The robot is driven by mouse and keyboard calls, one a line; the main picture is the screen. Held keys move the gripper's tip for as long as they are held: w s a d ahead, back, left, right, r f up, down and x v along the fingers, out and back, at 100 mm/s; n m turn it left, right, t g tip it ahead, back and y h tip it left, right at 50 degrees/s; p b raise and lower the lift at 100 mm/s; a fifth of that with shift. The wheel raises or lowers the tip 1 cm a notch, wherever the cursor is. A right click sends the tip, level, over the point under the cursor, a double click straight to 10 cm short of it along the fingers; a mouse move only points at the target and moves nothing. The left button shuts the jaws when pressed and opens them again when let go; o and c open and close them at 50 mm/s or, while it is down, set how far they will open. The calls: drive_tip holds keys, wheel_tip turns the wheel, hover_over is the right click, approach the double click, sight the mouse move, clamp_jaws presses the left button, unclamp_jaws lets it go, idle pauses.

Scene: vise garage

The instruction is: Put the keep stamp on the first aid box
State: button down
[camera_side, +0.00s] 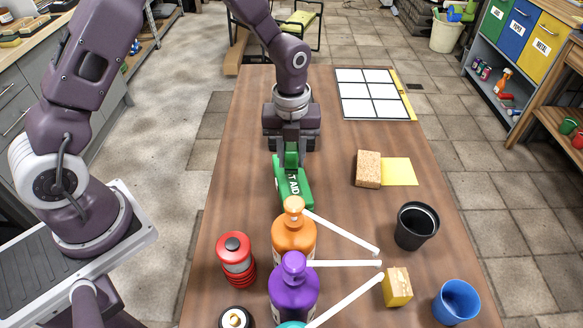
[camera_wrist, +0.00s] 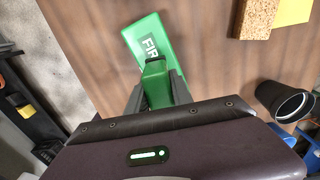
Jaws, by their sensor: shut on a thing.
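The first aid box (camera_side: 297,190) is a green box with white lettering, lying on the wooden table just below my gripper in the side view. It also shows at the upper middle of the wrist view (camera_wrist: 136,37), with part of its label readable. My gripper (camera_side: 290,150) is shut on a green block-like piece, which I take as the keep stamp (camera_wrist: 155,72). The stamp is over the near end of the box in the wrist view. Whether it touches the box I cannot tell. The stamp's underside and any marking on it are hidden.
An orange bottle (camera_side: 293,238) and a purple bottle (camera_side: 294,290) stand in front of the box, with a red canister (camera_side: 236,262) to the left. White strips fan out to the right. A black cup (camera_side: 415,227), blue cup (camera_side: 457,302) and cork block (camera_side: 368,170) stand right.

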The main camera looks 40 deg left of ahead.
sight(292, 168)
drive_tip(key=shift+f, duration=1.7)
drive_tip(key=shift+f, duration=0.1)
drive_tip(key=c, duration=1.1)
unclamp_jaws()
